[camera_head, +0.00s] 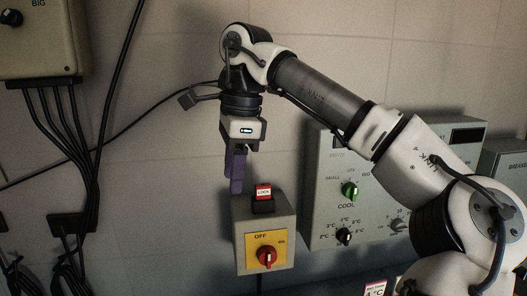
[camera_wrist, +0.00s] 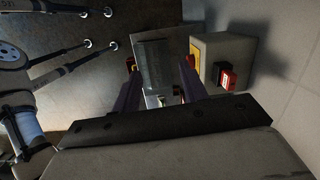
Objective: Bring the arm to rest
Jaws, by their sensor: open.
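My arm reaches from the lower right up to a bent wrist at the upper middle of the head view. My gripper (camera_head: 236,186) hangs from it, fingers pointing down. It is just above and left of the red lock (camera_head: 263,192) on top of the grey switch box (camera_head: 285,222). In the wrist view my two purple fingers (camera_wrist: 158,75) stand apart with nothing held between them. The switch box (camera_wrist: 232,48) and red lock (camera_wrist: 228,78) lie right of the fingers there. Whether a finger touches the box cannot be told.
The box has a yellow OFF plate with a red rotary knob (camera_head: 267,256). A grey control panel (camera_head: 325,215) with a green knob (camera_head: 350,191) is behind my arm at right. A beige box (camera_head: 45,45) with black cables hangs at left.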

